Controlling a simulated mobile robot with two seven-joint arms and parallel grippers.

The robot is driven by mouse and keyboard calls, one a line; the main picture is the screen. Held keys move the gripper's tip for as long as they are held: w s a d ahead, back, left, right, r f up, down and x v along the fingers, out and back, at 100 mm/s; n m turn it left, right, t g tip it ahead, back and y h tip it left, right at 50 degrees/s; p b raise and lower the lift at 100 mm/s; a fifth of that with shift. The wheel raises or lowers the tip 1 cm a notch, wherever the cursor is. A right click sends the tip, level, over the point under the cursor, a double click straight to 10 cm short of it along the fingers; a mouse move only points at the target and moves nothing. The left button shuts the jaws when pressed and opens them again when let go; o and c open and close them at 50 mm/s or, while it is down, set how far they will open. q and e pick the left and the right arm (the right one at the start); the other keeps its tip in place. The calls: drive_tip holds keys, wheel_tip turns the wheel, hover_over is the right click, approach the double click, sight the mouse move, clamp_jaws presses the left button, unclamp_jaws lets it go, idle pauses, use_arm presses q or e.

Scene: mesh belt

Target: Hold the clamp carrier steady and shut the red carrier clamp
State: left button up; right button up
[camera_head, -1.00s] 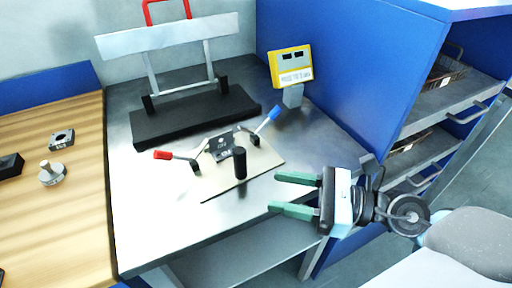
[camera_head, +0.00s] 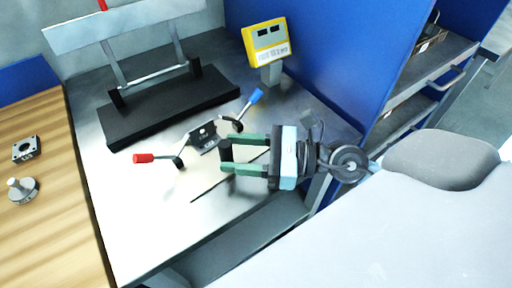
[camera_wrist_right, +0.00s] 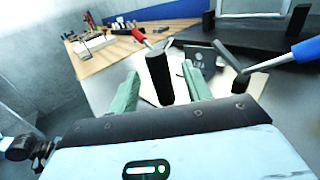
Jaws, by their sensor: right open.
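The clamp carrier is a beige plate (camera_head: 212,178) on the metal table, with a black upright post, a dark block (camera_head: 203,135) and two clamps. The red carrier clamp (camera_head: 145,158) has its red handle swung out to the left; in the right wrist view its red tip (camera_wrist_right: 138,35) shows behind the post. The blue-handled clamp (camera_head: 255,96) points up and right. My right gripper (camera_head: 228,153) is open at the black post. In the right wrist view the post (camera_wrist_right: 160,78) stands between the two green fingers; contact cannot be told. My left gripper is not in view.
A black base with a metal frame (camera_head: 170,105) stands behind the carrier. A yellow display (camera_head: 268,42) stands at the back right, beside a blue panel (camera_head: 330,50). A wooden bench (camera_head: 45,215) with small metal parts is at left. The table's front left is clear.

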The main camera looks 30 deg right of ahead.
sight(216, 151)
drive_tip(key=shift+p+x, duration=0.6)
drive_tip(key=shift+x, duration=1.55)
drive_tip(key=shift+c, duration=0.4)
drive_tip(key=shift+c, duration=0.5)
clamp_jaws()
